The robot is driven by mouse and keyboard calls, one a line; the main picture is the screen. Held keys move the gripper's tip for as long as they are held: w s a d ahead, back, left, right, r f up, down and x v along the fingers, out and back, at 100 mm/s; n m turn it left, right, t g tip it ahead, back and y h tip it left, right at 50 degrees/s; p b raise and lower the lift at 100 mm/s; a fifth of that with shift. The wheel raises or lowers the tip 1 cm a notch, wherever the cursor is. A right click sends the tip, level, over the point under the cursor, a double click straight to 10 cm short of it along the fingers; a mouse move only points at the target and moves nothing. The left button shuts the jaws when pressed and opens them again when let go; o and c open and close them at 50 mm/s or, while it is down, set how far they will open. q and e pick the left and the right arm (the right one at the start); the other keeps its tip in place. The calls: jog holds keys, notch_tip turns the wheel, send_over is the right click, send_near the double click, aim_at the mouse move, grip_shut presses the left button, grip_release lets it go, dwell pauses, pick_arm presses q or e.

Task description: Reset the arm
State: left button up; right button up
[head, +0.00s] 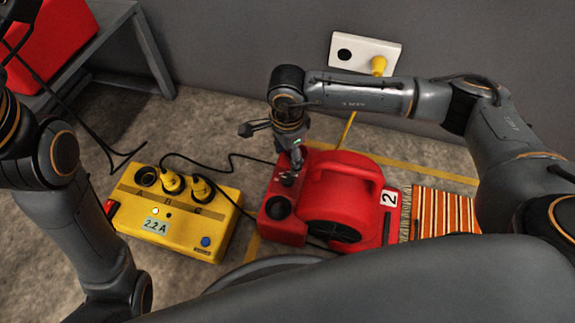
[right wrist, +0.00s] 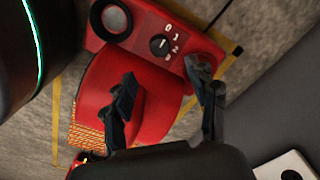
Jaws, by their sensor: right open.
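My right gripper (head: 272,146) is open and hangs above the control end of the red blower (head: 342,192). One finger overlaps the blower's panel in the head view, and I cannot tell whether it touches. In the right wrist view, both fingers of the right gripper (right wrist: 163,88) are spread with nothing between them. The blower's black dial (right wrist: 160,45), marked 0, 1 and 2, lies beyond them. My left arm (head: 75,220) shows at the left, but its gripper is not seen.
A yellow power box (head: 180,228) labelled 2.2 A, with two yellow plugs, stands left of the blower. A striped rug (head: 446,212) lies at its right. A white wall socket (head: 362,54) holds a yellow plug. A grey bench (head: 112,22) stands at upper left.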

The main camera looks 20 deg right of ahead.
jog(key=shift+r, duration=1.05)
